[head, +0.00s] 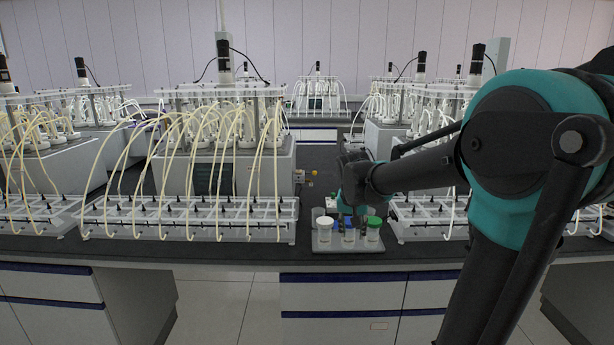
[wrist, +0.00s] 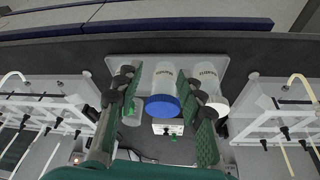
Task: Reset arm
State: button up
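A tray (head: 318,245) on the bench front holds a white-capped bottle (head: 326,230), a blue-capped bottle (head: 348,234) and a green-capped bottle (head: 373,231). My gripper (head: 346,212) is just behind and above them, partly hidden by my arm and the caps. In the wrist view, my gripper's green-padded fingers (wrist: 158,88) are spread apart. The blue-capped bottle (wrist: 163,106) shows between them, and I cannot tell whether a pad touches it. The white-capped bottle (wrist: 216,104) is outside the right finger. Another bottle is partly hidden by the left finger.
Tube racks (head: 190,222) with hoses stand left of the tray, and another rack (head: 428,222) stands close on its right. Reactors (head: 225,150) fill the bench behind. A dark bench strip shows at the front edge (head: 240,252), with open floor below.

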jog(key=s+d+f+n, duration=0.1)
jog(key=s+d+f, duration=0.1)
jog(key=s+f, duration=0.5)
jog(key=s+d+f+n+y, duration=0.1)
jog(key=s+d+f+n, duration=0.1)
jog(key=s+f, duration=0.6)
jog(key=s+d, duration=0.1)
jog(key=s, duration=0.6)
jog(key=shift+d+r, duration=0.1)
